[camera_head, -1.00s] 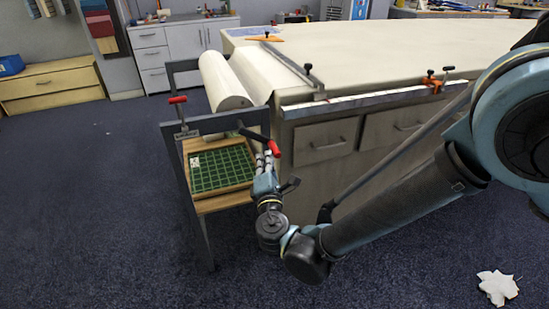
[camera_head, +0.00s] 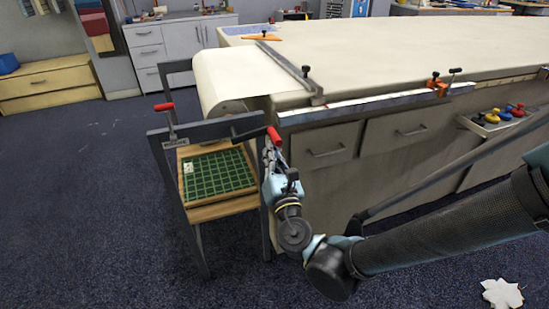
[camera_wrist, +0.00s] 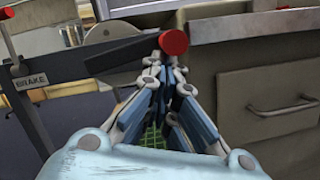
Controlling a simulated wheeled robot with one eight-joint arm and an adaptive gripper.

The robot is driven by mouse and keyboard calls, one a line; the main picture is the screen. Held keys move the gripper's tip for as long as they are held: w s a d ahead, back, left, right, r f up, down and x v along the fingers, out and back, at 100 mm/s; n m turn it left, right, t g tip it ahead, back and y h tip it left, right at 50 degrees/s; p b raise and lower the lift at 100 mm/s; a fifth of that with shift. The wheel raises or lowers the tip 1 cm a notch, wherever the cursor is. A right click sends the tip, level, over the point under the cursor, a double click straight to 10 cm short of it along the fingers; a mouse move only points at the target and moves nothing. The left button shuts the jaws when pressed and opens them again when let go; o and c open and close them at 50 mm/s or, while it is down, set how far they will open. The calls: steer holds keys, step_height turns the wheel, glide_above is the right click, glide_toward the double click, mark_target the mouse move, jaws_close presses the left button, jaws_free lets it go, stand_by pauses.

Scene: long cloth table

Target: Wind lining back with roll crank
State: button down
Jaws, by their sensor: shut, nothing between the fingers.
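The roll (camera_head: 218,84) of cream lining sits in a dark frame at the table's left end. A cream sheet joins it to the table top. The dark crank arm (camera_head: 252,133) ends in a red handle (camera_head: 272,135), pointing toward the right. In the wrist view the handle's round red end (camera_wrist: 174,41) faces me. My gripper (camera_head: 269,150) is shut and empty, pointing up just below the handle. In the wrist view, my fingertips (camera_wrist: 165,68) converge right below the red end; whether they touch it is unclear. The crank's far end is partly hidden.
A red-handled brake lever (camera_head: 165,107) stands left on the frame. A green gridded mat (camera_head: 216,173) lies on the wooden shelf below. A metal bar (camera_head: 375,102) runs along the table edge. Drawers (camera_head: 325,150) stand right of my gripper. Open carpet lies left.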

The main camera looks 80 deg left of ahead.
step_height(320, 180, up, 2)
steer(key=n, duration=0.1)
steer(key=n+g, duration=0.1)
steer(key=n, duration=0.1)
steer(key=shift+w+r+n, duration=0.1)
steer(key=shift+w+n, duration=0.05)
steer(key=shift+n, duration=0.15)
steer(key=shift+r, duration=0.45)
steer(key=shift+r, duration=0.1)
